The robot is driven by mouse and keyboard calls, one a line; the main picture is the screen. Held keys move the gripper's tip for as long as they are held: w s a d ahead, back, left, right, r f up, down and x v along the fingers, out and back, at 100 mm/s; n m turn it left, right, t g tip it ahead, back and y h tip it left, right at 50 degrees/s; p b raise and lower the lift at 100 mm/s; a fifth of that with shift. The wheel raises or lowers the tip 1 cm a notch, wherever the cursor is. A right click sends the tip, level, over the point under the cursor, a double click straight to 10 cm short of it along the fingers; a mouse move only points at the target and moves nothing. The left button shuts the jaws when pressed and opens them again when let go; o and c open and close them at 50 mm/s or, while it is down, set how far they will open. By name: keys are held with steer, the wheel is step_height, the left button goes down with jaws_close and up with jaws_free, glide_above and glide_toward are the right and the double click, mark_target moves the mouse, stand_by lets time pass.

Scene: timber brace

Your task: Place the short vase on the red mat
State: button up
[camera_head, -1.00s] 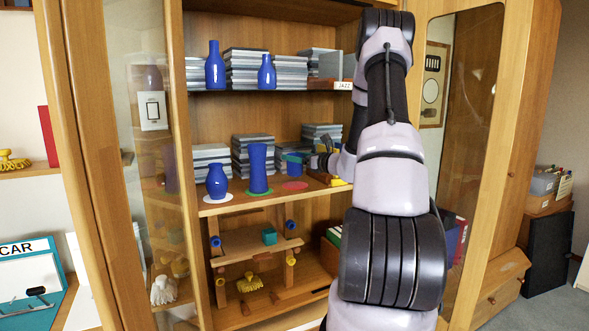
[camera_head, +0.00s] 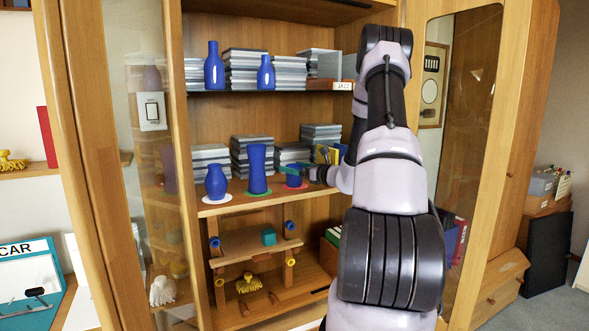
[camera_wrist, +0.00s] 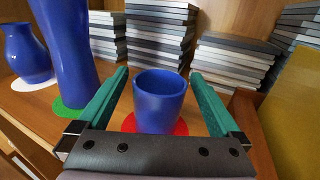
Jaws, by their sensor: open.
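The short blue vase (camera_head: 294,180) stands upright on the red mat on the middle cabinet shelf. In the wrist view the vase (camera_wrist: 160,103) is between my two teal fingers, and the red mat (camera_wrist: 181,128) shows around its base. My gripper (camera_wrist: 159,75) is open, with a finger on either side of the vase and visible gaps between. In the head view my gripper (camera_head: 300,168) is small at the vase, and the mat is mostly hidden.
A tall blue vase (camera_head: 257,170) stands on a green mat (camera_wrist: 68,108) to the left. A rounder blue vase (camera_head: 215,183) stands on a white mat (camera_head: 216,199) further left. Stacks of grey cases (camera_wrist: 160,35) stand behind. A yellow panel (camera_wrist: 292,105) is close on the right.

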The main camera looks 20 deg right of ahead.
steer(key=v, duration=1.1)
steer(key=s+a+r+n+g+y, duration=0.1)
steer(key=s+a+r+n+g, duration=0.3)
steer(key=a, duration=0.3)
steer(key=s+a+r+n+g+y, duration=0.2)
steer(key=s+a+n+g, duration=0.1)
steer(key=a+n, duration=0.3)
steer(key=s+a+r+n+g+y, duration=0.1)
steer(key=s+a+r+n+g, duration=0.25)
steer(key=a, duration=0.45)
steer(key=s+a+r+n+h, duration=0.1)
steer(key=s+r+n+h, duration=0.3)
steer(key=s+n, duration=0.3)
steer(key=s+r+n+t+h, duration=0.1)
steer(key=s+r+n+h, duration=0.3)
steer(key=s, duration=0.5)
steer(key=n+h, duration=0.1)
steer(key=n, duration=0.1)
steer(key=shift+s+a+n, duration=0.2)
steer(key=shift+a+n, duration=0.15)
steer(key=shift+a, duration=0.05)
